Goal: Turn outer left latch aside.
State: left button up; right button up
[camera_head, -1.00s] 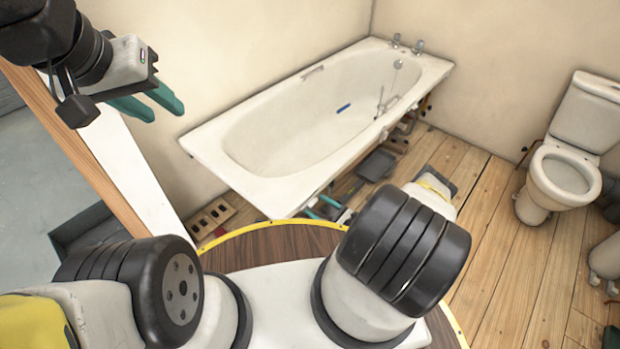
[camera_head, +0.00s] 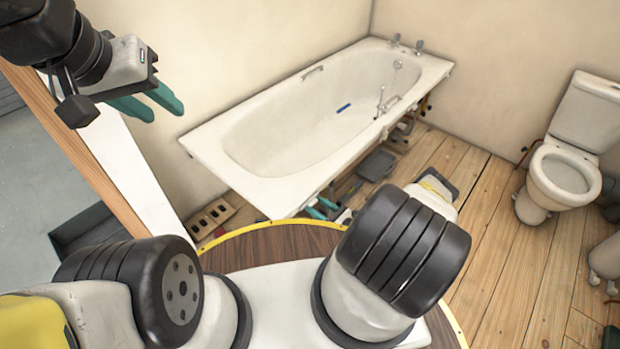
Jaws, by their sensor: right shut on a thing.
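The outer left latch cannot be made out in this view. The white bathtub (camera_head: 215,150) stands along the back wall, and its open near side shows dark parts under the rim. My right gripper (camera_head: 322,209) is low beside this open side, below the near rim, with its teal fingers partly showing. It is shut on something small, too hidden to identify. My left gripper (camera_head: 150,104) is raised at the upper left, far from the bath's underside. Its two teal fingers stand apart with nothing between them.
A toilet (camera_head: 565,170) stands at the right. A grey tray (camera_head: 376,164) and a block with holes (camera_head: 210,218) lie on the floor by the bath. A round brown top with a yellow edge (camera_head: 270,245) is in front of me. The wooden floor (camera_head: 500,240) is mostly clear.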

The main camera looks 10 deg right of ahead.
jog(key=o, duration=1.4)
jog(key=shift+c, duration=0.2)
jog(key=shift+d, duration=0.1)
jog(key=v, duration=0.7)
jog(key=shift+s+d, duration=0.2)
jog(key=shift+s, duration=0.15)
